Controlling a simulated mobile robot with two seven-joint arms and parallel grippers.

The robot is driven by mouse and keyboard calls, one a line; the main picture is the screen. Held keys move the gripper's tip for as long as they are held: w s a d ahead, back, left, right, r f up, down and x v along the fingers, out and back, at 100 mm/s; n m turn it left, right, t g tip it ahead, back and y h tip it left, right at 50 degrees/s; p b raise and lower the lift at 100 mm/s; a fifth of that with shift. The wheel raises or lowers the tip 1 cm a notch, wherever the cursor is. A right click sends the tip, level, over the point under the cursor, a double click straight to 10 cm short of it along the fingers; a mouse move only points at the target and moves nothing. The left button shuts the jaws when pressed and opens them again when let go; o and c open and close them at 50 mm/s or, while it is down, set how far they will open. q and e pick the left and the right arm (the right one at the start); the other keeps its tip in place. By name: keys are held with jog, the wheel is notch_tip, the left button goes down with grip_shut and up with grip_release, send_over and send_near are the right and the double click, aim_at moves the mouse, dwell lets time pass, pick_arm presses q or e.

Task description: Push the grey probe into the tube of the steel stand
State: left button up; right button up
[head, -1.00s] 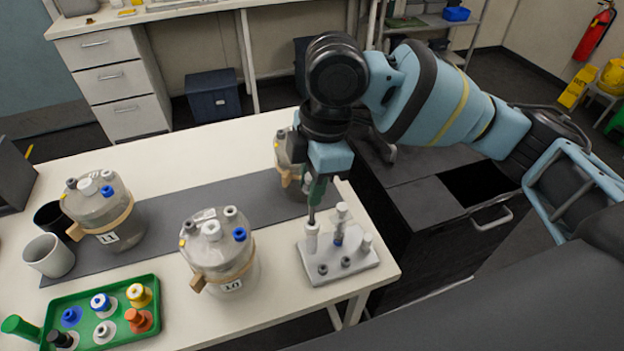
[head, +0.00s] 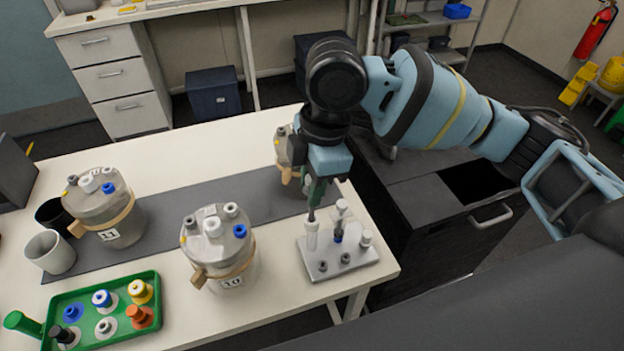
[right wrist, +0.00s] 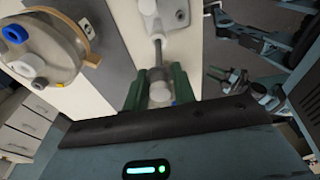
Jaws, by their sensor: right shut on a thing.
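The steel stand (head: 352,262) is a pale grey plate with several upright posts and sockets, at the front right of the table. A pale upright tube (head: 312,238) stands at its left back corner. My right gripper (head: 313,205), with green fingers, points down directly over this tube. It is shut on the grey probe, whose grey shaft (right wrist: 158,50) shows beyond the fingers (right wrist: 158,92) in the right wrist view. The shaft is in line with the tube, but I cannot tell whether its tip is inside.
Jar 10 (head: 218,250) stands just left of the stand. Jar 11 (head: 105,210) and two mugs are farther left. Another jar (head: 284,158) is partly hidden behind my right gripper. A green tray (head: 100,338) of coloured parts lies at front left.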

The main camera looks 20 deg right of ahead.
aim_at(312, 213)
jog(key=shift+s+f+p, duration=0.1)
jog(key=shift+f+p, duration=0.25)
jog(key=shift+f, duration=3.4)
dwell(4.2)
